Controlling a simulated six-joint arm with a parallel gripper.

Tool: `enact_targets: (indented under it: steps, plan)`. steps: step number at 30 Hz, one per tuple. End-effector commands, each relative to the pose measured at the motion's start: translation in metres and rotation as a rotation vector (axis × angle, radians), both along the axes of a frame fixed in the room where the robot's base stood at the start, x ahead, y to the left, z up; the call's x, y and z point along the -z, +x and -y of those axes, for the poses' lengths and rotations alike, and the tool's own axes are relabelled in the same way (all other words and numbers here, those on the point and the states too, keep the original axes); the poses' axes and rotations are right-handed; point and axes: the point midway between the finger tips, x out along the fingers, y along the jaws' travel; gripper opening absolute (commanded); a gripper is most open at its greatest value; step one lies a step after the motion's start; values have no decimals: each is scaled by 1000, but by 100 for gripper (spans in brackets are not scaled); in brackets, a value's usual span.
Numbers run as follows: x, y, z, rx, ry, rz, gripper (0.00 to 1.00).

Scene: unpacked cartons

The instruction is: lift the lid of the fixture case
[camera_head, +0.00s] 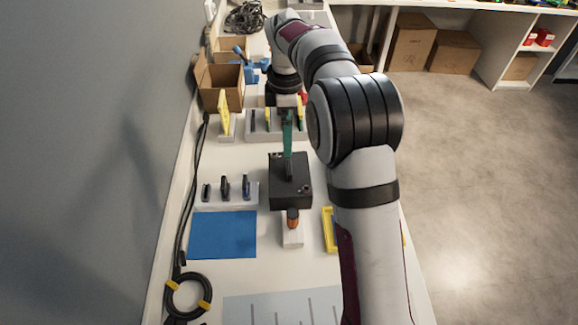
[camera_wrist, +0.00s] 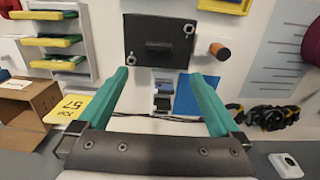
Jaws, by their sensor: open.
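The fixture case (camera_head: 291,195) is a dark, squarish box on the white bench, near the middle of the head view. Its lid lies flat and closed, with a raised dark handle on top and a pale bolt at each of two opposite corners. The wrist view shows the case (camera_wrist: 150,29) at the top centre, seen from above, with the handle near its middle. My gripper (camera_wrist: 161,75) has two teal fingers spread wide apart with nothing between them. In the head view my gripper (camera_head: 287,130) hangs above the far part of the case.
A block with an orange-brown peg (camera_head: 292,218) stands just in front of the case. A blue mat (camera_head: 222,235) and small tool rack (camera_head: 227,192) lie left; a yellow tray (camera_head: 329,230) lies right. A slotted rack (camera_head: 262,124) and cardboard box (camera_head: 222,87) stand behind.

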Motion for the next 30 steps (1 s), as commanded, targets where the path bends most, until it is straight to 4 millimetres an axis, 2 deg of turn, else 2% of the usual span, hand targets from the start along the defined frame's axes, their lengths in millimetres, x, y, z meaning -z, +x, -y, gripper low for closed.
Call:
enact_targets:
  steps: [1, 3, 6, 11, 18, 26, 30]
  plan:
    - [16, -1, 0, -1, -1, -6, 100]
    - [36, -1, 0, -2, -1, -5, 100]
    - [59, 0, 1, -3, 0, -2, 100]
    - [80, 0, 2, -3, 0, -1, 100]
    - [123, 3, 7, -5, 0, -1, 100]
    - [127, 3, 7, -5, 0, 2, 98]
    - [127, 3, 7, -5, 0, 2, 73]
